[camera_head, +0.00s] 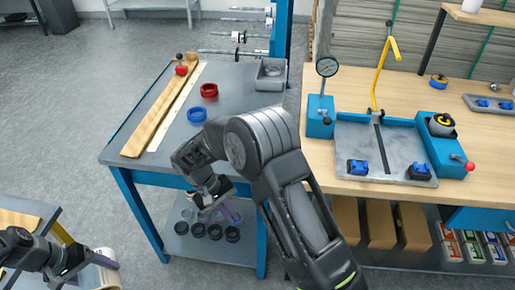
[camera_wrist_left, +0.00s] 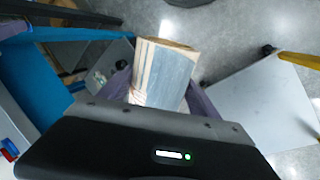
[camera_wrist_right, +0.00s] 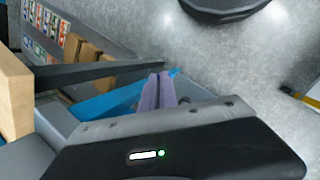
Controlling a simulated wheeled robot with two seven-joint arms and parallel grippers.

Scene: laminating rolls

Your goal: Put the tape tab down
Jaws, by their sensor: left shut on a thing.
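My left gripper (camera_head: 100,268) is low at the bottom left of the head view. The block's near end is hidden behind the gripper body. My right gripper (camera_head: 227,212) is in front of the grey-topped workbench, over its lower shelf. In the right wrist view its purple fingers (camera_wrist_right: 157,92) are together, with nothing visible between them. I cannot make out a separate tape tab.
The workbench (camera_head: 135,140) carries a wooden strip (camera_head: 150,125), red rings (camera_head: 209,90) and a blue ring (camera_head: 197,114). Black rings (camera_head: 214,232) lie on its shelf. A wooden table (camera_head: 430,65) with a fixture (camera_head: 345,130) stands right. A small table (camera_head: 25,207) is bottom left.

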